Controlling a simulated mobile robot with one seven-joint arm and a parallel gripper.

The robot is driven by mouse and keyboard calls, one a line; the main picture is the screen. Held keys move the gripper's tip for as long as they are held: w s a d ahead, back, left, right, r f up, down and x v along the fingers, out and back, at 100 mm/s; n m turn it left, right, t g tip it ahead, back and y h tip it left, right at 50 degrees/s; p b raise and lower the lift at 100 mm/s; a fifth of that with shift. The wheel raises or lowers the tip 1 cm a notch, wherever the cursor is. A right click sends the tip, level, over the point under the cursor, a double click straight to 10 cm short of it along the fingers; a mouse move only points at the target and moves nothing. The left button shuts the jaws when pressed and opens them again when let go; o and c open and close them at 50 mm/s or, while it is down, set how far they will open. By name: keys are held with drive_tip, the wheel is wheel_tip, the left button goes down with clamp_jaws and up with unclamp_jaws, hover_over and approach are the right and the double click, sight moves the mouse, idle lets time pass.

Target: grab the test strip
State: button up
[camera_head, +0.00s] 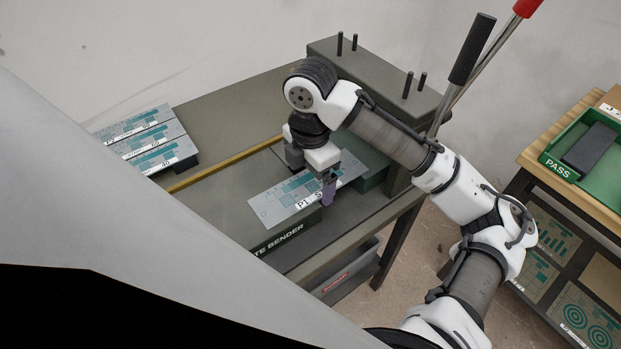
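A flat grey plate with teal print and a white label starting "P1 S" (285,205) lies on the plate bender (285,240). I cannot tell for sure which thing is the test strip. My gripper (328,188) points down at the plate's near right edge, by its label. A narrow purple-grey piece shows at the gripper's lower end. I cannot tell whether it is a finger or a held strip. The gap between the fingers is not visible, and contact with the plate cannot be judged.
Several similar printed plates (147,135) lie on the bench at left. A brass-coloured bar (215,168) crosses the bench. Dark pegs and a long black-handled lever (472,50) stand behind my arm. At right, a green PASS tray (557,168) holds a dark block (588,148).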

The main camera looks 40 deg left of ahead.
drive_tip(key=c, duration=0.8)
drive_tip(key=shift+r, duration=0.1)
drive_tip(key=shift+c, duration=0.2)
